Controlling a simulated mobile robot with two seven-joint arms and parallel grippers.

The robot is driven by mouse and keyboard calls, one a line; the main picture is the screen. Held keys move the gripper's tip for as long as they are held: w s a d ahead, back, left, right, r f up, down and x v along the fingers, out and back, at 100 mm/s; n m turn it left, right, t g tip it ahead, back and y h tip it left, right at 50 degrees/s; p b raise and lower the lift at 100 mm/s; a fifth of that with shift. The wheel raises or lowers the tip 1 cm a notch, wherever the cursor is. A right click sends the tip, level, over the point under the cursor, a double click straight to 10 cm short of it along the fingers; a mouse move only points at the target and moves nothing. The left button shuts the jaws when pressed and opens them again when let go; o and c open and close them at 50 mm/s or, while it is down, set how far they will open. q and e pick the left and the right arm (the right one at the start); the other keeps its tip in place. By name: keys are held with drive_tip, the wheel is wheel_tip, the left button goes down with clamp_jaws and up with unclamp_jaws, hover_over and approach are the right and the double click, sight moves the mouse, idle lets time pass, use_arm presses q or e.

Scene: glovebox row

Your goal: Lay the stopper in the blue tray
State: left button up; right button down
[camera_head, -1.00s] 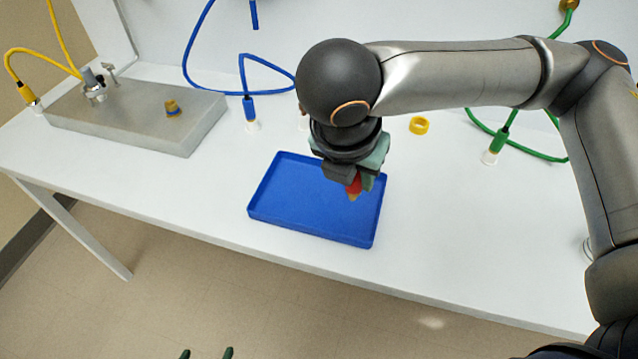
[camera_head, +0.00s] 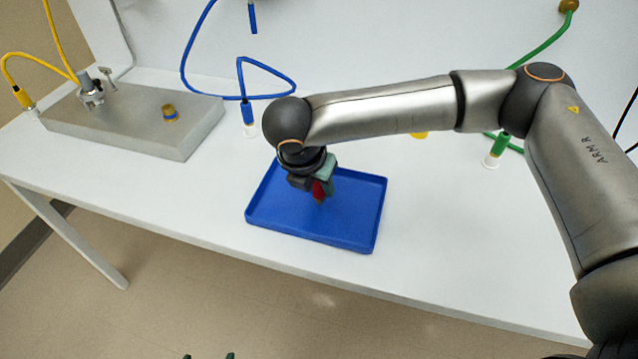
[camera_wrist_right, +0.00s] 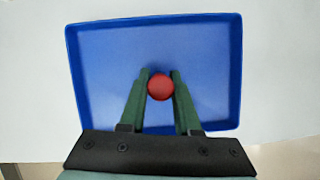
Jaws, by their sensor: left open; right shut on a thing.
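The blue tray (camera_head: 355,222) lies on the white bench, and it fills much of the right wrist view (camera_wrist_right: 100,60). My right gripper (camera_head: 318,192) is over the middle of the tray in the head view. It is shut on the red stopper (camera_head: 318,188), whose round red top shows between the green fingers in the right wrist view (camera_wrist_right: 160,87). I cannot tell whether the stopper touches the tray floor. My left gripper (camera_head: 208,356) shows only as two green fingertips, spread apart, at the bottom edge, away from the tray.
A grey metal block (camera_head: 135,125) with a clamp and a small brass-coloured fitting (camera_head: 169,112) stands at the left. Blue (camera_head: 248,112), green (camera_head: 499,145) and yellow (camera_head: 24,98) hoses end in connectors on the bench. A yellow ring (camera_head: 419,135) is partly hidden behind my right arm.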

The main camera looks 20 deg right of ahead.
use_arm(q)
drive_tip(key=shift+r, duration=0.15)
use_arm(e)
drive_tip(key=c, duration=1.1)
unclamp_jaws()
drive_tip(key=shift+f, duration=0.1)
drive_tip(key=o, duration=0.5)
use_arm(q)
drive_tip(key=shift+s, duration=0.1)
drive_tip(key=shift+s+a+r+p, duration=0.1)
drive_tip(key=shift+s+a+p, duration=0.3)
drive_tip(key=shift+p, duration=0.3)
use_arm(e)
drive_tip(key=shift+v, duration=6.15)
use_arm(q)
drive_tip(key=shift+w+r, duration=0.1)
